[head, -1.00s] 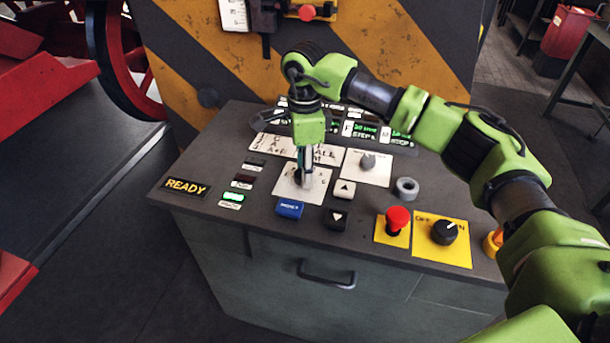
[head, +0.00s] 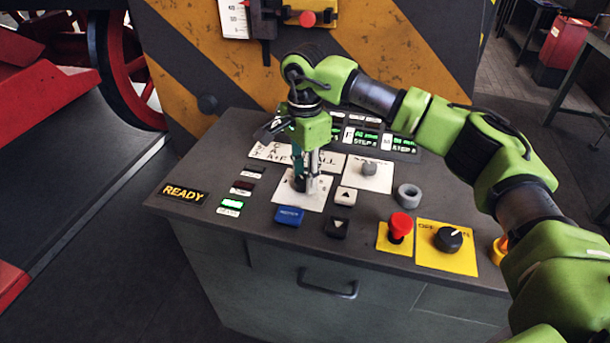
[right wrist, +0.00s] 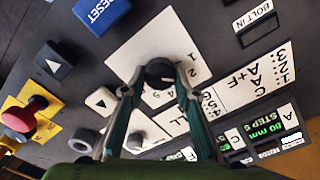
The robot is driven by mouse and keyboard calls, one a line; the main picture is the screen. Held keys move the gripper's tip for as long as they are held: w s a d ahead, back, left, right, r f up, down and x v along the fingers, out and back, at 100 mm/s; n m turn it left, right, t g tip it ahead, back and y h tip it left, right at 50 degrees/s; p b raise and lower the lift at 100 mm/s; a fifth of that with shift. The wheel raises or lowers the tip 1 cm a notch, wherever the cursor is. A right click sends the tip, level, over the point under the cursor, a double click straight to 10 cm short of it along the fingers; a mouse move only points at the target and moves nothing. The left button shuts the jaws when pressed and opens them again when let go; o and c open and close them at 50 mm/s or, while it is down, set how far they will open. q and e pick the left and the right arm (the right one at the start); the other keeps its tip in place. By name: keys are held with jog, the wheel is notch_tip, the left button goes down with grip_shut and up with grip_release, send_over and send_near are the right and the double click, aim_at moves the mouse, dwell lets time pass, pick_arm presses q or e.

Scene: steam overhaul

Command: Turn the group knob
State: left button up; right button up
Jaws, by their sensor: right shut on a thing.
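The group knob (right wrist: 158,70) is a small black knob on a white plate (right wrist: 130,50) marked with numbers. My right gripper (right wrist: 160,82) points down at it, with one fingertip on each side, and is shut on it. In the head view the right gripper (head: 307,182) stands over the white plate (head: 287,197) on the sloping console, and its fingers hide most of the knob. A white legend card (head: 328,160) lies just behind the plate. My left gripper is not in view.
Close around are a blue RESET button (head: 289,215), arrow buttons (head: 345,196), a grey knob (head: 369,168) and a grey ring (head: 409,194). A red mushroom button (head: 400,224) and a black rotary switch (head: 448,239) are at the right. Green displays (head: 370,137) stand behind.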

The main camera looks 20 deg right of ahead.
aim_at(304, 178)
jog(key=shift+r, duration=0.1)
jog(key=o, duration=1.1)
jog(key=shift+a, duration=0.1)
notch_tip(304, 178, up, 12)
